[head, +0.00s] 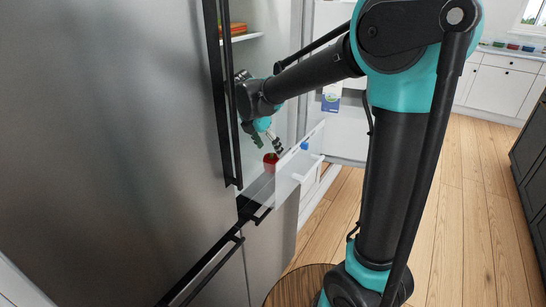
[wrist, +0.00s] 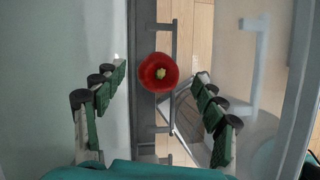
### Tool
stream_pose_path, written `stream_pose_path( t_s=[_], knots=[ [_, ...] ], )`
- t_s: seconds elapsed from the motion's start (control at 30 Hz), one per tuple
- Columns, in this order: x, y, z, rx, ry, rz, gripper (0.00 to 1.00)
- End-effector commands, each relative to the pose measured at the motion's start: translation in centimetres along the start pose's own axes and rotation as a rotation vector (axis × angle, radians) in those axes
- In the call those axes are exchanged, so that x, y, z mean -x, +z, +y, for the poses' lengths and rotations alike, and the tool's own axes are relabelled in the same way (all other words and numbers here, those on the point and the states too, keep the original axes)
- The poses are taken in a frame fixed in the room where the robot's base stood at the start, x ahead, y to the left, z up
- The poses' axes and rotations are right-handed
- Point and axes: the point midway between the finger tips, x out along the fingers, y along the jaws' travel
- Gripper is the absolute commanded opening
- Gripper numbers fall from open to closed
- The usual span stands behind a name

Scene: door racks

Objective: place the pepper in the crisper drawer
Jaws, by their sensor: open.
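The red pepper (head: 270,162) is just below my gripper (head: 270,143), at the clear crisper drawer (head: 296,178), which is pulled out of the open fridge. In the wrist view the pepper (wrist: 158,72) shows its green stem and lies between the two fingertips of my gripper (wrist: 161,74), with a gap on both sides. My gripper is open and points down. The pepper appears within the drawer's area; whether it rests on the drawer floor cannot be told.
The steel fridge door (head: 110,130) fills the left. An open fridge door with shelves holds a blue and white carton (head: 331,98). A shelf (head: 243,37) with food is above my gripper. Wooden floor (head: 465,220) is clear to the right.

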Motion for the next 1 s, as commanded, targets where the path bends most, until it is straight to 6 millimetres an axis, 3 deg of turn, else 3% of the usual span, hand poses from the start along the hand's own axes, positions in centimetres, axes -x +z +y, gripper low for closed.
stream_pose_path(
  t_s=[0.1,0.3,1.0],
  knots=[
    [2.2,-0.1,0.0,0.003,0.0,0.0,0.71],
    [4.2,0.0,-0.1,0.0,-0.001,0.0,0.71],
    [4.6,0.0,0.0,0.0,-0.001,0.0,0.71]
  ],
)
